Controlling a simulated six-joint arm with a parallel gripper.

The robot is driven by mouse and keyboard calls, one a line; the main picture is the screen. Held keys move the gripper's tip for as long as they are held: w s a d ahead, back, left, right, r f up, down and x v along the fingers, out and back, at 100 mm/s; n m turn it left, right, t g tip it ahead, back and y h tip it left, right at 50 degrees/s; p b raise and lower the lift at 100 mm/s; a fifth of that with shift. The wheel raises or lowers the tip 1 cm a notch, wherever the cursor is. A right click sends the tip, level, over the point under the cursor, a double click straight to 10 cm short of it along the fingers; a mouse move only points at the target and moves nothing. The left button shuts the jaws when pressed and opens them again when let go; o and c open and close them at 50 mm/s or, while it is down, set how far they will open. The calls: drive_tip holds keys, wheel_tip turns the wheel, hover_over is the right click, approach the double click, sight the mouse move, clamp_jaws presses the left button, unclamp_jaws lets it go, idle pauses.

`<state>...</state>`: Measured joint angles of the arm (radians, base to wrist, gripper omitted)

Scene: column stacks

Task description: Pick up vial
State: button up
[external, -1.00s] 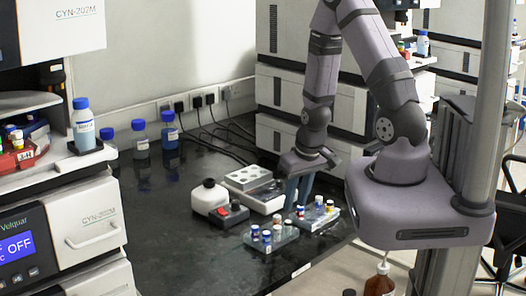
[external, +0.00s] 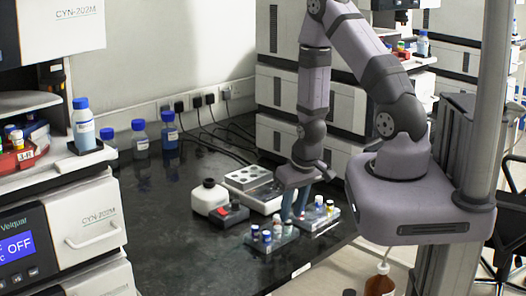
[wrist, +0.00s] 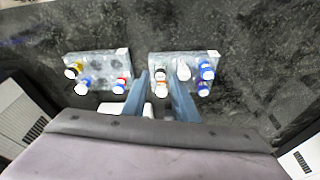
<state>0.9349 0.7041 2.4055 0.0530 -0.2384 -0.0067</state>
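Two clear racks hold small capped vials on the dark bench. The left rack (external: 284,240) has blue- and white-capped vials; it is on the right in the wrist view (wrist: 207,56). The other rack (external: 330,222) has red, blue and yellow caps; it is on the left in the wrist view (wrist: 97,58). My gripper (external: 292,214) points down over the left rack.
Blue-capped bottles (external: 170,135) stand at the back left. The bench is clear left of the racks. Its front edge lies close to them.

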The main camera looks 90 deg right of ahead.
sight(289, 221)
drive_tip(key=shift+p+x, duration=0.4)
drive_tip(key=shift+x, duration=1.3)
clamp_jaws()
